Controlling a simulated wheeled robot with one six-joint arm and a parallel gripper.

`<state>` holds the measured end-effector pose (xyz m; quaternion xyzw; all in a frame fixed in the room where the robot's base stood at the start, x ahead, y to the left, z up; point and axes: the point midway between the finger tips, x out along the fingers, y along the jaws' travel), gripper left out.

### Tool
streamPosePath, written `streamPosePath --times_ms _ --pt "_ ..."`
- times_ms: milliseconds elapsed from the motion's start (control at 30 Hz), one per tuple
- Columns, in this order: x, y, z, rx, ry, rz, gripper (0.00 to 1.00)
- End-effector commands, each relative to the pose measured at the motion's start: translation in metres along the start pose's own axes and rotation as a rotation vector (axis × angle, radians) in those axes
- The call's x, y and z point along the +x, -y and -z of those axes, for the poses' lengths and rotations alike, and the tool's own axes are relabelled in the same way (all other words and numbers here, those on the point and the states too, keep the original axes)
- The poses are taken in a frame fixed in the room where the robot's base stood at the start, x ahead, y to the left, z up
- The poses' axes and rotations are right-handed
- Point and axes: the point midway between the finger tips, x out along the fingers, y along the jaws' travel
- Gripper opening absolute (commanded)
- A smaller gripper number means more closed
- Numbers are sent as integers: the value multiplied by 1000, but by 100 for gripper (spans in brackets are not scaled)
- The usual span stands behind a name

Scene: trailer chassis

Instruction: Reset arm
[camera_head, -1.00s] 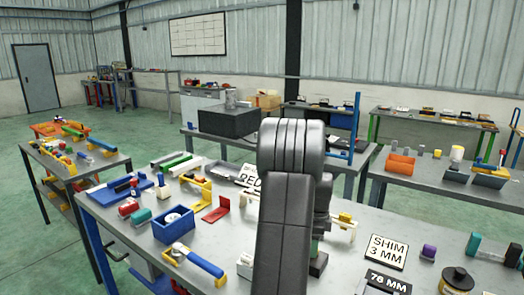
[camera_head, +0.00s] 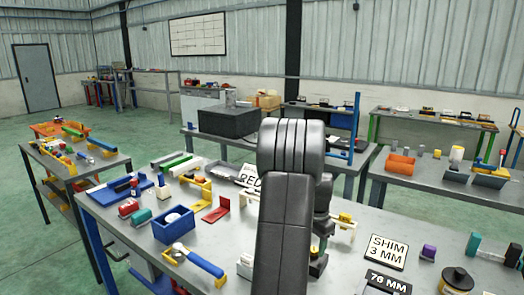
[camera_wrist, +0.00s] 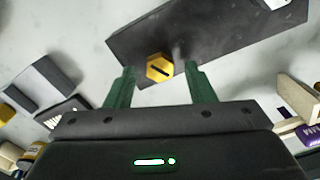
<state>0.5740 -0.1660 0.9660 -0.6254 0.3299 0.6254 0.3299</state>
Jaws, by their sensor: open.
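My gripper (camera_wrist: 160,68) is open in the wrist view, with its two dark green fingers apart. A yellow hexagonal piece (camera_wrist: 159,67) with a dark slot lies between the fingertips in the picture, at the edge of a dark flat block (camera_wrist: 215,35). I cannot tell the height gap between the fingers and the piece. Nothing is visibly held. In the head view my arm reaches over the near workbench (camera_head: 140,236) and hides much of its middle.
A blue bin (camera_head: 173,224), a blue-handled tool (camera_head: 198,261) and a red bracket (camera_head: 216,210) lie left of my arm. A "SHIM 3 MM" sign (camera_head: 387,251) and a black spool (camera_head: 457,281) are on the right. The bench is crowded, with small bare patches.

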Motion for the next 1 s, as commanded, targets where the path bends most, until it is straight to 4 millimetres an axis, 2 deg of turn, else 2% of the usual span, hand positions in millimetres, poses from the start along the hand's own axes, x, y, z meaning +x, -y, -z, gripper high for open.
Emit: streamPosePath --times_ms 600,1000 --pt "0 0 0 -480 0 0 49" --pt "0 0 0 -585 0 0 49"
